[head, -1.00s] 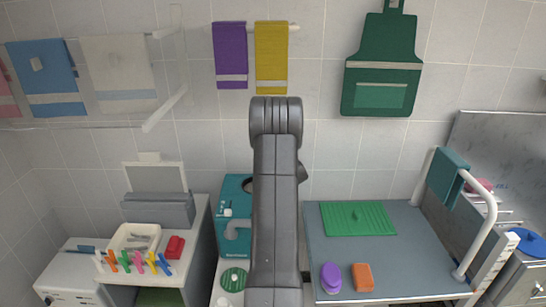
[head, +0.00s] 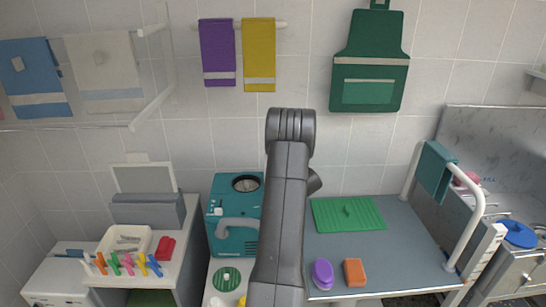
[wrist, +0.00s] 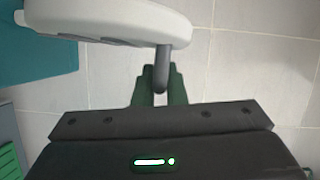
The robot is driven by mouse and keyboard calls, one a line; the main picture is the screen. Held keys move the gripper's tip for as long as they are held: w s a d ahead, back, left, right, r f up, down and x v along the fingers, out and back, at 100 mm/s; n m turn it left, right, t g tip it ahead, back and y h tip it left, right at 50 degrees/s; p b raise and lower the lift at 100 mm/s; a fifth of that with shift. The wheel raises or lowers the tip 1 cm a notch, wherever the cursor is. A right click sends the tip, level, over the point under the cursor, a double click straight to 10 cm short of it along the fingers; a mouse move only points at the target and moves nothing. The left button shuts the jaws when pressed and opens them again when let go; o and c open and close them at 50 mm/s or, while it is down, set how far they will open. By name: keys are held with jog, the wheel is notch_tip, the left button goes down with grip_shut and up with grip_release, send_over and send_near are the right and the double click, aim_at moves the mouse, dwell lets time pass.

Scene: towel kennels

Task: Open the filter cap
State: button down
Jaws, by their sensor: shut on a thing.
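A teal machine (head: 235,240) stands left of my arm in the head view. Its top has a round dark opening (head: 246,184) and a grey curved handle on its front. In the wrist view, a large white rounded piece (wrist: 110,18), likely the filter cap, fills the top, with a dark stem (wrist: 161,68) pointing down from it. My gripper (wrist: 161,85) is shut on this stem, one finger on each side. The piece looks apart from the teal surface (wrist: 45,55) at left. In the head view my arm hides the gripper and the piece.
A white tray (head: 124,241) and colored clips stand at left. A white rail (head: 475,215) bounds the table's right side.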

jog(key=shift+d+f+b, duration=0.4)
jog(key=shift+d+f, duration=0.2)
jog(key=shift+d, duration=0.4)
jog(key=c, duration=1.5)
grip_release()
jog(key=b+v, duration=0.2)
jog(key=v, duration=1.1)
jog(key=shift+s+b, duration=0.35)
jog(key=shift+s, duration=0.1)
jog(key=shift+f, duration=0.1)
jog(key=p+x, duration=0.2)
jog(key=x, duration=1.2)
jog(key=shift+p, duration=0.35)
